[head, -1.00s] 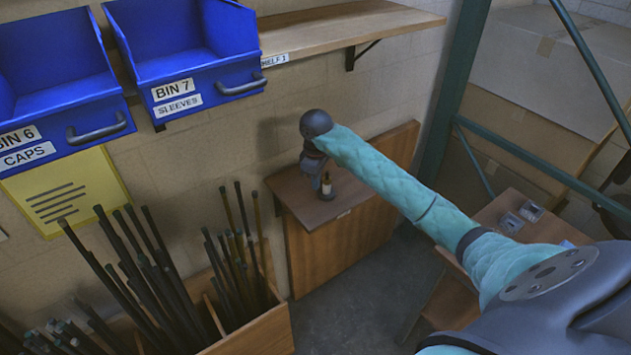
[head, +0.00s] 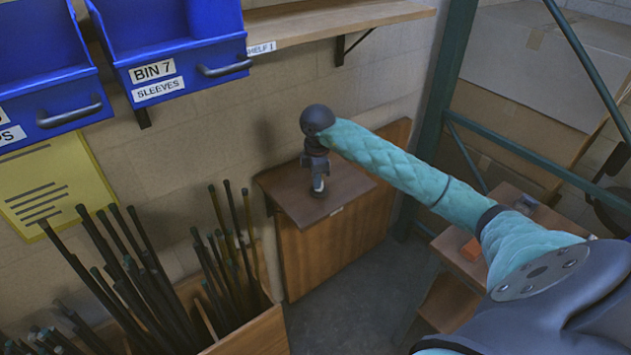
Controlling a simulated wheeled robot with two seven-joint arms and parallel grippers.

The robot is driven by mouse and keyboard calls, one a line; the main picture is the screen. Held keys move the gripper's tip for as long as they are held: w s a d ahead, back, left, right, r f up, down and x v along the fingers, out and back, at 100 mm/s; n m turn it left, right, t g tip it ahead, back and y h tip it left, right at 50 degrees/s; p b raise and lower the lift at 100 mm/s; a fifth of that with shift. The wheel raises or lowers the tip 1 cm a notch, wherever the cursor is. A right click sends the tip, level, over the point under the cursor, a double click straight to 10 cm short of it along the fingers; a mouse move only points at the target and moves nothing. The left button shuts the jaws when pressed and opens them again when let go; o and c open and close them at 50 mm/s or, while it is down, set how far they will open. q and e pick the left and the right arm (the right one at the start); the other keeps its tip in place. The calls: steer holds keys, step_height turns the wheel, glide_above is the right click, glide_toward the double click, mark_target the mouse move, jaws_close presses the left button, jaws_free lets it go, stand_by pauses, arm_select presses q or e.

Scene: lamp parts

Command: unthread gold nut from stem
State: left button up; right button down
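My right gripper (head: 317,182) points down over the small brown wall table (head: 345,183), directly above or around a small upright part. Only a pale sliver and a dark foot of that part show beneath my fingers, so I take it for the stem on its base. The gold nut cannot be made out; my gripper covers that spot. Whether my fingers are open or shut on it is too small to tell. My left gripper is out of view.
Blue bins (head: 172,45) and a wooden shelf (head: 340,28) hang above on the wall. A wooden crate (head: 250,333) of dark rods stands left of the table. A green metal post (head: 447,100) and a lower wooden stand (head: 470,262) are on the right.

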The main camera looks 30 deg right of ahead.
steer(key=shift+r+p, duration=0.35)
steer(key=shift+r, duration=0.5)
stand_by(0.7)
steer(key=c, duration=1.7)
jaws_free()
step_height(320, 180, up, 8)
steer(key=b, duration=0.3)
steer(key=shift+f, duration=0.15)
